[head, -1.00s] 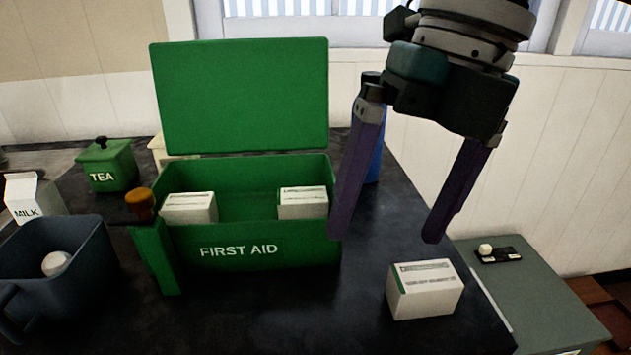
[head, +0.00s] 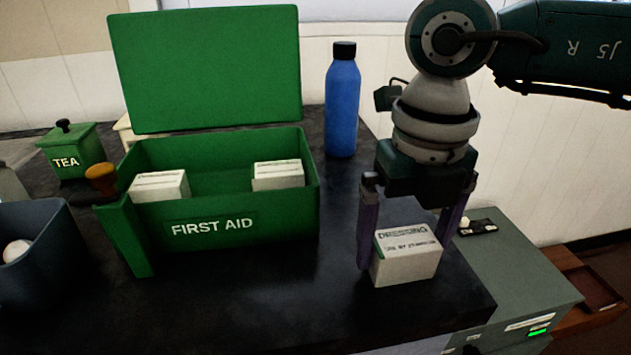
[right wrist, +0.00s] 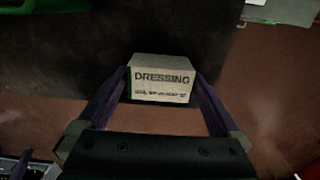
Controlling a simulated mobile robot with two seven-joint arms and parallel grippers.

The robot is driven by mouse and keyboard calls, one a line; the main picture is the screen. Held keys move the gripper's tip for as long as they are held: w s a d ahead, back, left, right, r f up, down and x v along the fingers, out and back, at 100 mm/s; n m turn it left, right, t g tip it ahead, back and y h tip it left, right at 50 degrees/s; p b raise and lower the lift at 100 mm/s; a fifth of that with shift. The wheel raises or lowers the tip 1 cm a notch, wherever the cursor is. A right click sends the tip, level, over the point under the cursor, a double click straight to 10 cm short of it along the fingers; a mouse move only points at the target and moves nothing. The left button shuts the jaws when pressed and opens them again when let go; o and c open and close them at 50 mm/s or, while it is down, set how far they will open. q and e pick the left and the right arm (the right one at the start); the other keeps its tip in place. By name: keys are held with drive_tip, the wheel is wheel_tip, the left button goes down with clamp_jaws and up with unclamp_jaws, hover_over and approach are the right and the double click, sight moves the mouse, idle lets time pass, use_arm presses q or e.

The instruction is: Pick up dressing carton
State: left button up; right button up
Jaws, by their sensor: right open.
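A white dressing carton (head: 406,254) stands upright on the dark counter near its right front edge. It also shows in the right wrist view (right wrist: 160,80) with its "DRESSING" label readable. My right gripper (head: 411,248) is open, with its purple fingers on either side of the carton. In the right wrist view the fingertips (right wrist: 160,84) flank the carton's ends; whether they touch it I cannot tell. Two similar white cartons, a left one (head: 159,187) and a right one (head: 278,175), sit inside the open green first aid box (head: 225,229). My left gripper is not in view.
A blue bottle (head: 342,105) stands behind the right gripper. A green tea canister (head: 70,152) and a dark blue bin (head: 35,255) are at the left. A grey-green cabinet (head: 520,280) stands lower, beyond the counter's right edge. The front counter is clear.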

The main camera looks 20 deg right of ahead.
drive_tip(key=shift+c, duration=0.2)
drive_tip(key=c, duration=1)
drive_tip(key=shift+r, duration=0.15)
